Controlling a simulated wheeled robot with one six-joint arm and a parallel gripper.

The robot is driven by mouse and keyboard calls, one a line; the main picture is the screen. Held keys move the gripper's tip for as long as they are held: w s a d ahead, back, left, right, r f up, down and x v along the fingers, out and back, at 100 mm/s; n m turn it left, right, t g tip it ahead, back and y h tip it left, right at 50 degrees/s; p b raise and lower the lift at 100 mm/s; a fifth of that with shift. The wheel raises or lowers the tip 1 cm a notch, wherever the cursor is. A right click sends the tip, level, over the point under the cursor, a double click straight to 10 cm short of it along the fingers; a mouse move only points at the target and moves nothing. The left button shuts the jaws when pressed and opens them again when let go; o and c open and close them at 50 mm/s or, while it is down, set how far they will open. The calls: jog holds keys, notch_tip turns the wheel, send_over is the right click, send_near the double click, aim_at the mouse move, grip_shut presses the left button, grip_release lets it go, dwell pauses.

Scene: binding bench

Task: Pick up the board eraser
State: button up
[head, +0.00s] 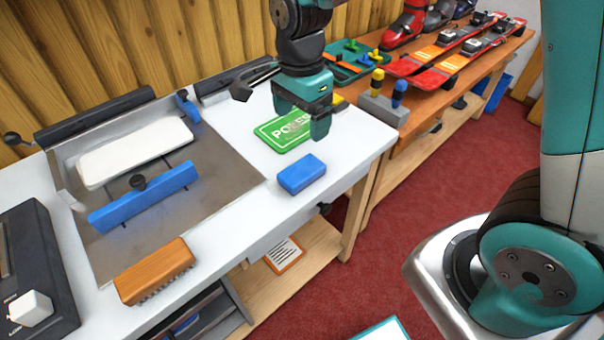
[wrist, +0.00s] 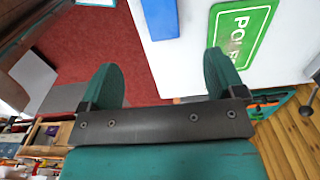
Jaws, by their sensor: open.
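A small blue block (head: 302,175) lies flat on the white bench top near its front right corner. It looks like the board eraser, though it has no readable label. In the wrist view the blue block (wrist: 160,18) shows at the top edge, partly cut off, just beyond the fingertips and between their lines. My gripper (head: 302,122) is open and empty, pointing down over the bench behind the block, apart from it. In the wrist view both teal fingers of my gripper (wrist: 163,72) stand wide apart with nothing between them.
A green lettered card (head: 284,130) lies beside and partly behind my gripper. A grey tray (head: 225,170) holds a long white pad (head: 135,152) and a blue bar (head: 143,197). An orange-brown brush (head: 155,271) lies at the front. Skis (head: 455,55) lie on the wooden bench behind.

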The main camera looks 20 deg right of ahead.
send_near(302, 169)
notch_tip(302, 169, down, 5)
jog(key=shift+s+a+f, duration=0.1)
jog(key=shift+a, duration=0.05)
jog(key=shift+f, duration=2.65)
jog(key=c, duration=1)
jog(key=shift+r, duration=0.15)
